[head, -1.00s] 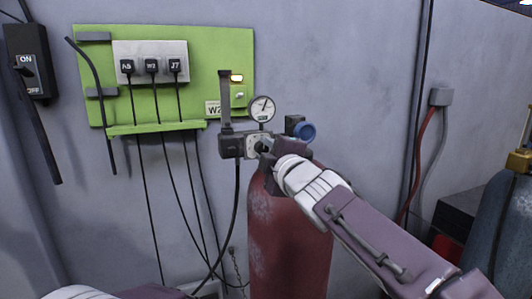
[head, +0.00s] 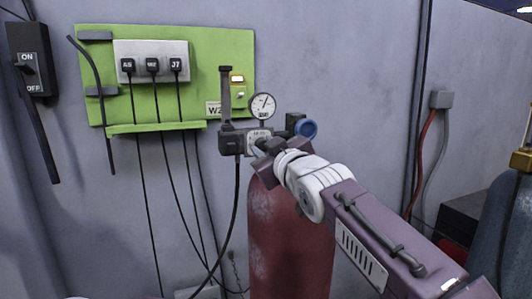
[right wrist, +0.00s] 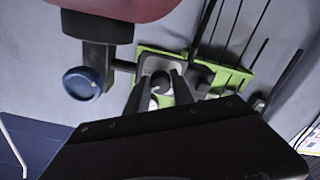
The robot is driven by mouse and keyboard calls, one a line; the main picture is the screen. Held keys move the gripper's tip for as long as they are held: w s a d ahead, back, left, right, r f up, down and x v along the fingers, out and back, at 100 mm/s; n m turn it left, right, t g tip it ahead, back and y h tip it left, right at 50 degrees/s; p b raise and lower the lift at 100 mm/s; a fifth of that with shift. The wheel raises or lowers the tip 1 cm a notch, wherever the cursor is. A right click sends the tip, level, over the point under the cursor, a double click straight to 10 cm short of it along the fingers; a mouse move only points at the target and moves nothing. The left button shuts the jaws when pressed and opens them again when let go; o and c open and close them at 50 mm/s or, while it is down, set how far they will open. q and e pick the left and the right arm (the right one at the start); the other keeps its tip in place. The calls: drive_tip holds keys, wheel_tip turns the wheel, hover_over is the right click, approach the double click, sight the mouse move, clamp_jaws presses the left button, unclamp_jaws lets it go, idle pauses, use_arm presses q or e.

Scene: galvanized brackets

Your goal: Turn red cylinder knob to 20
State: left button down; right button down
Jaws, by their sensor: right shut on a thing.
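The red cylinder (head: 290,235) stands upright against the wall, with a regulator on top. A round white gauge (head: 262,106) sits above the regulator body; its needle leans up and to the right, its numbers too small to read. My right gripper (head: 264,147) is at the front of the regulator, shut on the small knob there. In the right wrist view the knob (right wrist: 159,84) lies between the two fingers. The knob's scale is mostly hidden and I cannot read its setting. My left gripper is not in view.
A blue round valve wheel (head: 307,129) is close to the right of my gripper. A green panel (head: 225,60) with plugged cables hangs behind on the left. A black hose (head: 236,200) runs down beside the cylinder. A blue-grey cylinder (head: 505,225) stands far right.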

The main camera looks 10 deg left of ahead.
drive_tip(key=shift+m, duration=0.5)
idle(0.3)
drive_tip(key=c, duration=1.1)
unclamp_jaws()
drive_tip(key=shift+s+f+b, duration=0.1)
drive_tip(key=shift+b, duration=0.3)
drive_tip(key=b+v, duration=0.4)
drive_tip(key=v, duration=0.4)
drive_tip(key=shift+s+d, duration=0.3)
